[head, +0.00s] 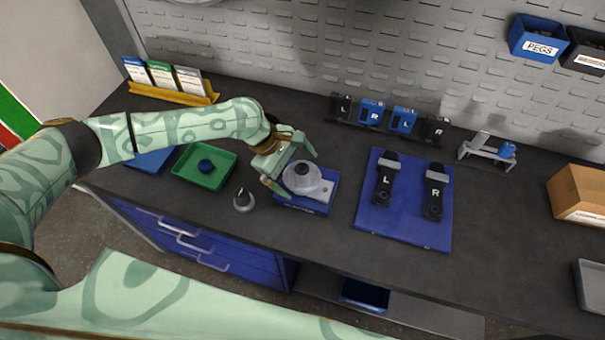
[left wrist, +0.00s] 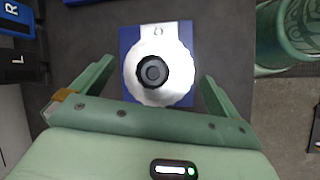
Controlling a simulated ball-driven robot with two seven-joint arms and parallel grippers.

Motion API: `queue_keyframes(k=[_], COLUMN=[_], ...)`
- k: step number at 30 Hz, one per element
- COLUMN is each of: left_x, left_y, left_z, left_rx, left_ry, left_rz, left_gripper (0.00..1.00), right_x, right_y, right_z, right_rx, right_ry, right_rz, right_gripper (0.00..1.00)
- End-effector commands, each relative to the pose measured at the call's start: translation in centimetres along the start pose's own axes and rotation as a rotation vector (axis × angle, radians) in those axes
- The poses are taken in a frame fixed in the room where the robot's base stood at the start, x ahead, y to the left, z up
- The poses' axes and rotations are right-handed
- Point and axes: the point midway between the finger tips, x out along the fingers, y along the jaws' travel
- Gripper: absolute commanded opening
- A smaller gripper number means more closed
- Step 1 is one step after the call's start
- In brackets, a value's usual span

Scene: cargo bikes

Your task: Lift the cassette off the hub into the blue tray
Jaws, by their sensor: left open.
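The cassette (head: 297,185) is a silver, toothed disc with a black centre, seated on a stand with a blue base (head: 318,207). The wrist view shows the cassette (left wrist: 145,91) from above; the hub under it is mostly hidden. My left gripper (head: 294,170) is open, with one finger on each side of the cassette. In the wrist view the fingers (left wrist: 155,83) stand apart from its edge. The blue tray (head: 150,162) lies at the left on the bench, partly hidden by my left arm. My right gripper is not in view.
A green tray (head: 187,172) holds a small blue round part (head: 206,166). A grey conical part (head: 243,201) stands left of the stand. A blue mat (head: 405,220) with two black L and R parts lies to the right. Cards in a yellow holder (head: 175,93) stand behind.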

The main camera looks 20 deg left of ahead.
Motion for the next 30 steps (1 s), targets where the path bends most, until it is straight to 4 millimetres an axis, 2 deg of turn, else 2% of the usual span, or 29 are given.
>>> queue_keyframes(k=[4, 5, 9, 11, 20, 21, 22, 23, 28, 30], left_x=[-0.1, -0.1, -0.1, -0.1, -0.3, -0.5, -0.7, -0.9, -3.2, -4.2], left_y=[0.1, 0.1, 0.1, 0.1, 0.1, 0.2, 0.3, 0.3, 1.1, 0.5], left_z=[0.0, 0.0, 0.0, 0.0, 0.1, 0.2, 0.3, 0.4, 1.6, 2.8], left_rx=[0.0, 0.0, 0.0, 0.0, 0.0, 0.0, 0.0, 0.001, 0.003, 0.004], left_ry=[0.001, 0.001, 0.001, 0.001, 0.001, 0.001, 0.001, 0.001, 0.001, 0.0], left_rz=[0.001, 0.001, 0.001, 0.001, 0.002, 0.002, 0.002, 0.002, 0.005, 0.003], left_gripper=[1.0, 0.97, 0.58, 0.45, 0.44, 0.39, 0.39, 0.33, 0.33, 0.33], right_x=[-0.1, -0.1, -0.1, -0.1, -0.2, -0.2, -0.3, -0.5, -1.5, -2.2], right_y=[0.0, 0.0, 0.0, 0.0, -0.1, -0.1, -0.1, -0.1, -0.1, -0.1], right_z=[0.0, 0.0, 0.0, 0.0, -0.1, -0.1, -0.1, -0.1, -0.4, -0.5], right_rx=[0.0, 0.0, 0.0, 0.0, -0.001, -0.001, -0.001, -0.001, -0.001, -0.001], right_ry=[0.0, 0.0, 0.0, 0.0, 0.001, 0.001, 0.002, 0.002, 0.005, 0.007], right_rz=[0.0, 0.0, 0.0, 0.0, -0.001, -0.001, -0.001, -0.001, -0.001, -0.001], right_gripper=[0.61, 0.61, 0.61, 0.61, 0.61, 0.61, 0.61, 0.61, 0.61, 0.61])
